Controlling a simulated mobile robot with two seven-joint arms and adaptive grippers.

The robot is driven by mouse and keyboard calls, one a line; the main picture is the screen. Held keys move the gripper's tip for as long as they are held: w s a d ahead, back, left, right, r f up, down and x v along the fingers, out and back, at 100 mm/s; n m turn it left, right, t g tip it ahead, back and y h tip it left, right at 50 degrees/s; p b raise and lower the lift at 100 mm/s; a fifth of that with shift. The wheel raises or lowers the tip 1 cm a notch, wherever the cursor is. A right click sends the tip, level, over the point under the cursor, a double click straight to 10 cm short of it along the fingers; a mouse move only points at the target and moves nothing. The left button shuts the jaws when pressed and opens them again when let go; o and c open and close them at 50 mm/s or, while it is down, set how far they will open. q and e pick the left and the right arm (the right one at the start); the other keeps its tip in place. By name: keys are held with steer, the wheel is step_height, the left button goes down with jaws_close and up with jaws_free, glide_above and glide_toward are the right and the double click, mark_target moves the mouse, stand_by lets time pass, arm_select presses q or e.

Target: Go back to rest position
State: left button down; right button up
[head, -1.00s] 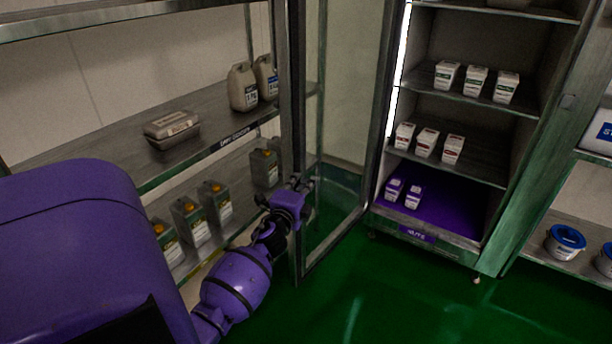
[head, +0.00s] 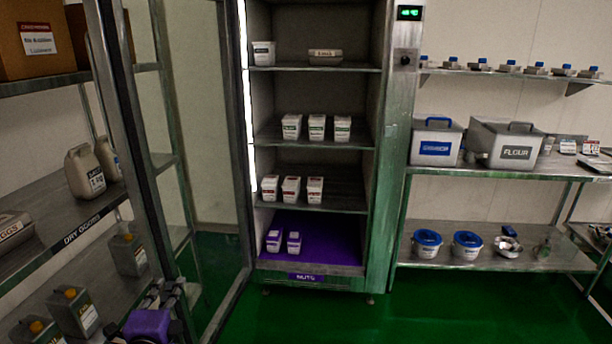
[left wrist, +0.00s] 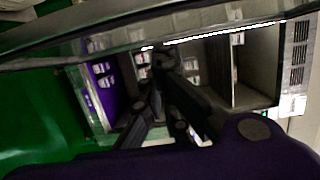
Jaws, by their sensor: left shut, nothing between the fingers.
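My left gripper (head: 172,292) is at the lower left of the head view, in front of the lower part of the open glass door (head: 196,110). Its fingers are shut and empty. In the left wrist view its dark fingers (left wrist: 160,62) point towards the cabinet, with a metal door bar (left wrist: 110,45) crossing close to their tips. I cannot tell whether the fingers touch the bar. The tall cabinet (head: 384,170) stands open, with cartons on several shelves and small boxes on the purple bottom shelf (head: 336,240). My right gripper is not in view.
A dry goods shelf (head: 66,240) with jugs stands close on the left, near my left arm. A steel rack (head: 575,172) with bins and blue-lidded tubs (head: 427,243) stands right of the cabinet. Green floor (head: 310,318) lies clear in front.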

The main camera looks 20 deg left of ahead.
arm_select(q)
steer(key=s+d+f+n+g+h+p, duration=0.2)
steer(key=s+d+f+n, duration=0.3)
steer(key=d, duration=0.3)
steer(key=s+d+f+n+g+h+p, duration=0.1)
steer(key=s+d+f+n+h+p, duration=0.2)
steer(key=d+f, duration=0.45)
steer(key=s+d+f+n+g+h+p, duration=0.1)
steer(key=s+d+f+n+g, duration=0.1)
steer(key=s+d, duration=0.6)
steer(key=s+d+f+n+g+h+p, duration=0.2)
steer(key=s+d, duration=0.6)
steer(key=s, duration=0.7)
steer(key=shift+s+d+f+g, duration=0.2)
steer(key=shift+d+f+g, duration=0.05)
steer(key=shift+f+g, duration=0.1)
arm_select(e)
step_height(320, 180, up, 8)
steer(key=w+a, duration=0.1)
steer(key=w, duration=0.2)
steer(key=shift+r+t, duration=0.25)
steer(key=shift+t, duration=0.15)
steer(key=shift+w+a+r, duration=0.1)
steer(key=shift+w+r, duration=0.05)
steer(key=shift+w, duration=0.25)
